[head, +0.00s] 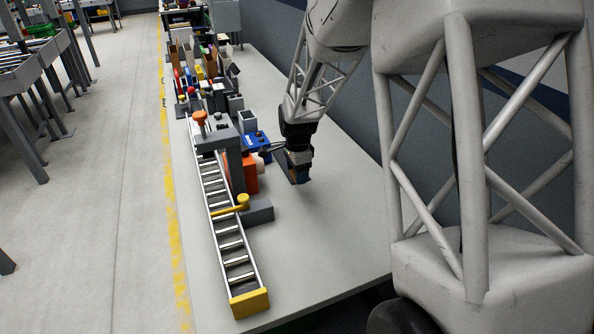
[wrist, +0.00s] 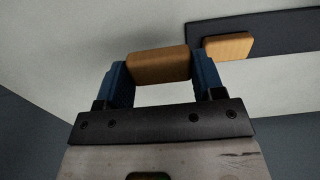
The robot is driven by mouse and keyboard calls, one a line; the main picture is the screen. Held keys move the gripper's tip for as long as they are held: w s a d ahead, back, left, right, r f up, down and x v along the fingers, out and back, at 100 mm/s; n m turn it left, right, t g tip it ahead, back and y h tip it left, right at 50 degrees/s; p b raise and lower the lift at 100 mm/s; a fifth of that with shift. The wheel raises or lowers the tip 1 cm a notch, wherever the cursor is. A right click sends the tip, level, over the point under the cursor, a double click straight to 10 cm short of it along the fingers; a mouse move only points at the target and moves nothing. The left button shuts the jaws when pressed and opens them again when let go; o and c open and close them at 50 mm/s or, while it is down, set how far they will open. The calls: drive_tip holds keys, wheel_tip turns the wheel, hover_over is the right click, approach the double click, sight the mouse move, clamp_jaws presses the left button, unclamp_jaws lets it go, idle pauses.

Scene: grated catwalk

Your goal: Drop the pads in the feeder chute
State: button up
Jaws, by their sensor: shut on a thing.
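My gripper (head: 299,177) is low over the right side of the grey table. In the wrist view its two blue fingers (wrist: 161,78) are shut on a tan pad (wrist: 160,64), one finger at each end. A second tan pad (wrist: 229,46) sits on a dark grey strip (wrist: 276,29) just right of the held one. The pads are too small to make out clearly in the head view.
A ladder-like roller track (head: 228,236) with a yellow end stop (head: 250,303) runs along the table's left edge. A yellow lever (head: 243,201), an orange-red block (head: 250,174) and a blue unit (head: 257,143) stand by it. Bins crowd the far end. The table's front right is clear.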

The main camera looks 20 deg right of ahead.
idle(0.4)
drive_tip(key=w+a+r, duration=0.2)
drive_tip(key=w+r, duration=0.2)
drive_tip(key=w, duration=0.6)
drive_tip(key=w+a+r, duration=0.2)
drive_tip(key=w+r, duration=0.3)
drive_tip(key=w, duration=0.6)
drive_tip(key=w+a+r, duration=0.3)
drive_tip(key=w+r, duration=0.1)
drive_tip(key=w, duration=0.6)
drive_tip(key=shift+w+r, duration=0.15)
drive_tip(key=shift+r, duration=0.15)
drive_tip(key=shift+f, duration=0.15)
drive_tip(key=shift+f, duration=2.1)
drive_tip(key=o, duration=1)
drive_tip(key=shift+c, duration=0.2)
